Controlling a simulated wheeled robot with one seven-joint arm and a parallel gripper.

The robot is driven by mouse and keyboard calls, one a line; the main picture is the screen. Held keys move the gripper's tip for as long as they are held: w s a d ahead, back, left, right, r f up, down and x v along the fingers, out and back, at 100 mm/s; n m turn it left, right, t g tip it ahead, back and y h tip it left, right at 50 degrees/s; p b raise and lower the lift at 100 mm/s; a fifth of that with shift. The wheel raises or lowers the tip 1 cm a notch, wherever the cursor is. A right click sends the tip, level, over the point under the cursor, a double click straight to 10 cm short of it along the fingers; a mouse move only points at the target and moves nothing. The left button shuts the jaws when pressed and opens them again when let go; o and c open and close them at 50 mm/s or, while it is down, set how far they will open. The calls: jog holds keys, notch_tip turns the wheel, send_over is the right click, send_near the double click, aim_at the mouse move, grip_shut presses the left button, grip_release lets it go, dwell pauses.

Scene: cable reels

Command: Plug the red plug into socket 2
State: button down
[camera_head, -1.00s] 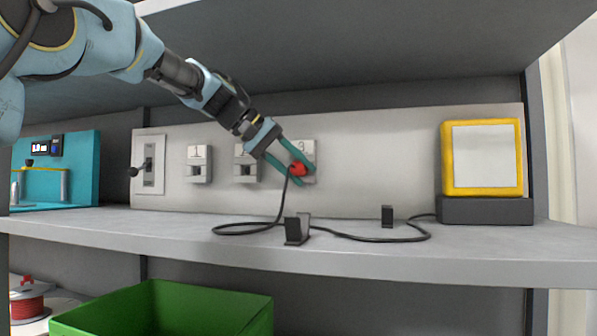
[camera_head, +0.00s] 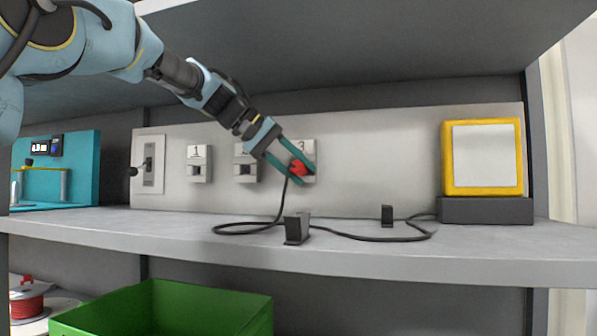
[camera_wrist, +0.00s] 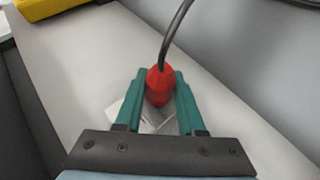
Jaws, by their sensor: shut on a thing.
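The red plug (camera_head: 298,168) is between the green fingers of my gripper (camera_head: 293,166), in front of socket 3 (camera_head: 308,148) on the grey wall panel. In the wrist view the red plug (camera_wrist: 159,86) sits between the fingertips of my gripper (camera_wrist: 159,92), with its black cable running upward. Whether the plug touches socket 3 cannot be told. Socket 2 (camera_head: 246,170) is just left of my gripper, its number partly hidden by the gripper. Socket 1 (camera_head: 199,164) is further left.
The cable (camera_head: 370,239) lies along the shelf (camera_head: 160,226) past two dark clips (camera_head: 297,229) (camera_head: 387,216) to a yellow-framed lamp (camera_head: 482,158). A lever switch (camera_head: 149,165) is at the panel's left. A green bin (camera_head: 165,310) stands below the shelf.

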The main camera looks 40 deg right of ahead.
aim_at(291, 166)
jog(key=shift+s+a+b, duration=0.45)
jog(key=shift+a, duration=0.25)
jog(key=shift+s+a+b, duration=0.4)
jog(key=shift+s+a, duration=0.05)
jog(key=shift+a, duration=0.25)
jog(key=shift+s+a+b, duration=0.45)
jog(key=shift+a, duration=0.25)
dwell(0.9)
dwell(0.4)
